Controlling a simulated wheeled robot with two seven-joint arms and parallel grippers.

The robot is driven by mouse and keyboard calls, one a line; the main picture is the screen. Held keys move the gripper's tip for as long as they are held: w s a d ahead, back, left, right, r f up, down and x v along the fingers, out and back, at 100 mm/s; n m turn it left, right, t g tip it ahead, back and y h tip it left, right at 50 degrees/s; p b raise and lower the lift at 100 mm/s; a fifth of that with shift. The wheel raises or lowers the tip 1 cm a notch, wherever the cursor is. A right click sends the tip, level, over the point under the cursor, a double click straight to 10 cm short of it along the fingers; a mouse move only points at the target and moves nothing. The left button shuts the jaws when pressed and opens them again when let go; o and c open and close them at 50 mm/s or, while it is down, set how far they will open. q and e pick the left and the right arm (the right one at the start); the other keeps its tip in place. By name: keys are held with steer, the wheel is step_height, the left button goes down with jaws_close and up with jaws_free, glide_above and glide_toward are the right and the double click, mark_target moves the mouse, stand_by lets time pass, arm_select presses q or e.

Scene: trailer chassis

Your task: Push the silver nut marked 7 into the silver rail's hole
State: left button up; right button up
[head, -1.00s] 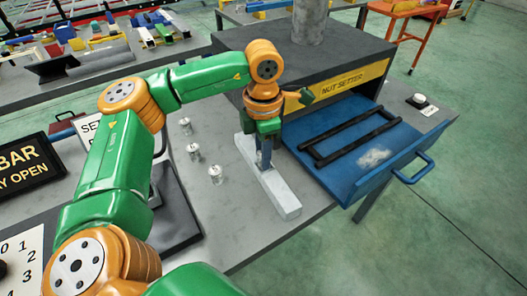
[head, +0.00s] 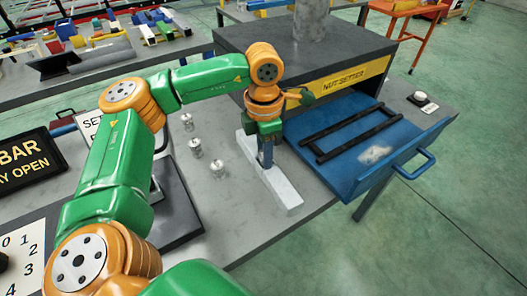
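The silver rail (head: 284,190) lies on the grey bench, a pale bar running from beside my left gripper toward the front edge. My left gripper (head: 265,156) points down at the far part of the rail. Its fingertips are dark and small here. I cannot tell whether they are open or shut, or whether they hold a nut. Its hand hides the rail's hole. Three small silver nuts stand left of the rail: a far one (head: 187,122), a middle one (head: 196,147) and a near one (head: 218,169). Their markings are too small to read. My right gripper is out of view.
The nut setter (head: 345,82) stands behind the rail, its blue drawer (head: 345,185) open to the right. A dark slab (head: 178,205) lies left of the nuts, near the bar sign (head: 25,162). A round button (head: 420,98) sits at the bench's right.

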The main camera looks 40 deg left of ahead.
arm_select(q)
steer(key=r, duration=0.7)
steer(key=shift+w+r, duration=0.2)
steer(key=shift+r, duration=0.05)
step_height(320, 180, up, 5)
steer(key=shift+s+f+p, duration=0.1)
steer(key=shift+p, duration=0.95)
